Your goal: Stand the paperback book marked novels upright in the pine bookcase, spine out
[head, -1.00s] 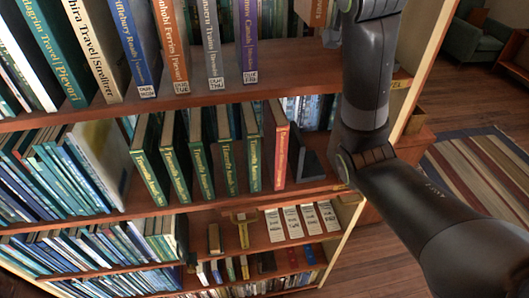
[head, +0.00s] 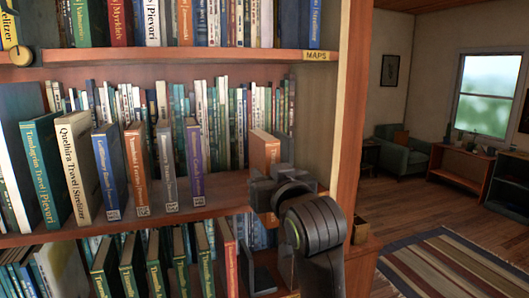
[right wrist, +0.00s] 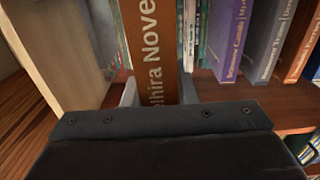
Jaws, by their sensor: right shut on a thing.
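The orange-brown paperback (head: 264,150) stands upright in the pine bookcase (head: 347,120), on the shelf with the travel books. Its spine faces out; in the right wrist view the spine (right wrist: 150,45) reads "…lhira Nove…", the rest hidden. My right gripper (head: 268,182) is shut on the lower part of the book, with a finger on each side in the right wrist view (right wrist: 160,93). The gripper hides the book's bottom, so I cannot tell whether it touches the shelf board. My left gripper is not in view.
A purple book (head: 195,165) stands to the left, with a bare stretch of shelf (head: 228,188) between. A row of thin books (head: 232,115) stands behind. The bookcase's side panel is close on the right. A shelf above carries a "MAPS" label (head: 318,56).

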